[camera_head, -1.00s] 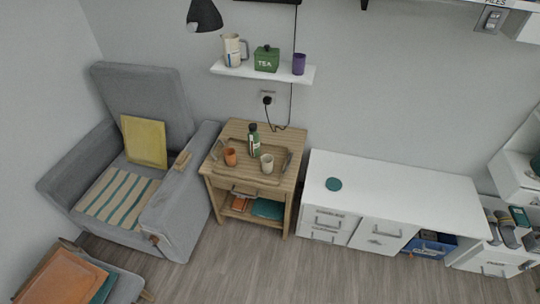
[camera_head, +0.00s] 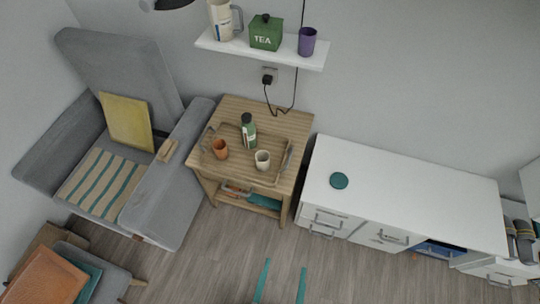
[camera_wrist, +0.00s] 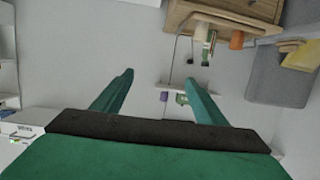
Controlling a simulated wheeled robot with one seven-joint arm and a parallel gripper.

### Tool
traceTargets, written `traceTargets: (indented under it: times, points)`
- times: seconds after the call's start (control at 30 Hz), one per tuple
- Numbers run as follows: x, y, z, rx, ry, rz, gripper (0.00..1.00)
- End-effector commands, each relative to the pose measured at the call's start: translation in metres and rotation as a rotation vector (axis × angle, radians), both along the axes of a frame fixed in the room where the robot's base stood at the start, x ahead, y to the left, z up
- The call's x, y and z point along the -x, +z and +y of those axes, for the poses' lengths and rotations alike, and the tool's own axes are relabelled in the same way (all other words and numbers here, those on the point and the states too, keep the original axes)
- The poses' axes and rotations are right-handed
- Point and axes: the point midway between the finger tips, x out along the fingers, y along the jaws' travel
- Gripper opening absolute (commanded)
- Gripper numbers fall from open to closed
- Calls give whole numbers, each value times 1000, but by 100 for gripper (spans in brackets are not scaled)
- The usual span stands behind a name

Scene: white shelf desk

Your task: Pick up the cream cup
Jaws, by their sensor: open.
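The cream cup (camera_head: 262,160) stands upright on a wooden tray (camera_head: 238,174) on the small wooden side table (camera_head: 296,128). An orange cup (camera_head: 220,149) and a green bottle (camera_head: 249,131) stand on the same tray, to its left and behind it. My gripper (camera_head: 284,263) shows as two teal fingers at the bottom edge, in front of the table and well apart from the cup. In the wrist view my gripper (camera_wrist: 160,77) is open and empty. The room appears upside down there, with the cream cup (camera_wrist: 201,32) small near the top.
A wall shelf (camera_head: 264,54) above the table holds a pitcher, a green tea box (camera_head: 266,34) and a purple cup (camera_head: 307,41). A grey armchair (camera_head: 180,180) stands at the left, a white low cabinet (camera_head: 400,190) at the right. The floor before the table is clear.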

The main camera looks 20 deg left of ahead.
Motion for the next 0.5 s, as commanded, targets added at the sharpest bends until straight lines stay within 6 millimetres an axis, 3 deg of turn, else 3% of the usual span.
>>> traceTargets:
  times: [0.27,0.5]
  points:
    - [-75,-67,14,12,75,30,66]
    - [-154,-111,43,18,154,67,66]
